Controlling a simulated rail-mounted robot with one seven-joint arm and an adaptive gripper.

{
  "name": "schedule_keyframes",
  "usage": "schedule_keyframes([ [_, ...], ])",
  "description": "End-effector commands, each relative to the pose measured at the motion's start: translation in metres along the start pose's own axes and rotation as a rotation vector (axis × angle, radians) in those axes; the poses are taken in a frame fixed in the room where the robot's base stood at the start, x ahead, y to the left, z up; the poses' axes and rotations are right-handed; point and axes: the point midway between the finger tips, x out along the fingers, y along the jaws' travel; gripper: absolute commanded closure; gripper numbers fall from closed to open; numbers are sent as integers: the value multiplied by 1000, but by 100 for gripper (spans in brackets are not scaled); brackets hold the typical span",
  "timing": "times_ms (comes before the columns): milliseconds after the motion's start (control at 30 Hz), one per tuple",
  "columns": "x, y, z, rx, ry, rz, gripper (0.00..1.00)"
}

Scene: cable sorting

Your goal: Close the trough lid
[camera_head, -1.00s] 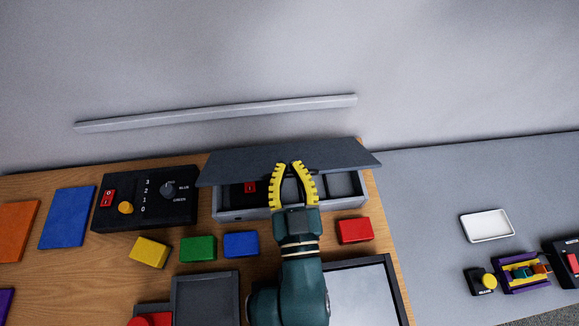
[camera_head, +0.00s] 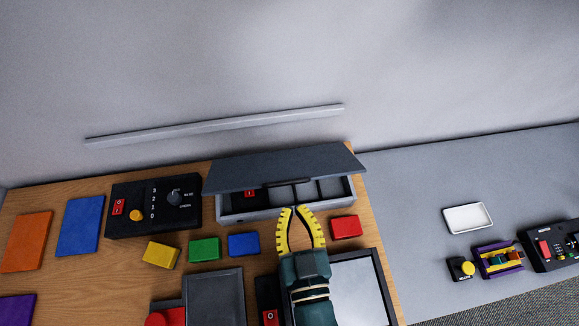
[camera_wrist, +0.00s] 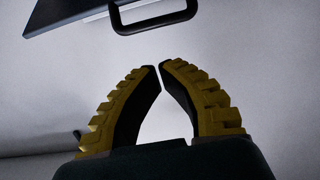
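The dark grey trough lid (camera_head: 250,173) stands open, tilted up over the back of the grey trough (camera_head: 262,214). The trough's compartments show beneath its front edge, with a small red part (camera_head: 249,193) in the left one. My gripper (camera_head: 296,208) is just in front of the trough, apart from the lid, with its yellow fingers empty and their tips close together. In the wrist view my gripper (camera_wrist: 160,67) shows a narrow gap between the tips. The lid's black loop handle (camera_wrist: 155,24) is beyond the tips, and part of the lid (camera_wrist: 62,12) shows upper left.
Yellow (camera_head: 161,254), green (camera_head: 205,249), blue (camera_head: 243,243) and red (camera_head: 346,226) blocks lie in front of the trough. A black control box (camera_head: 153,207) stands left of it. A white tray (camera_head: 468,218) lies on the grey surface at right. Free room lies above the lid.

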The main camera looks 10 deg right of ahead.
Motion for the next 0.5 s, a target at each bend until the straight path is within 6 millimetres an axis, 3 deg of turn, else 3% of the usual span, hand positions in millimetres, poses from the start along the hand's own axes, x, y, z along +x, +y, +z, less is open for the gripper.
schedule_keyframes([
  [33,-2,2,-29,12,1,2,100],
  [100,-3,4,-35,17,1,6,100],
  [267,6,5,-34,16,6,10,100],
  [500,52,6,-35,17,10,9,100],
])
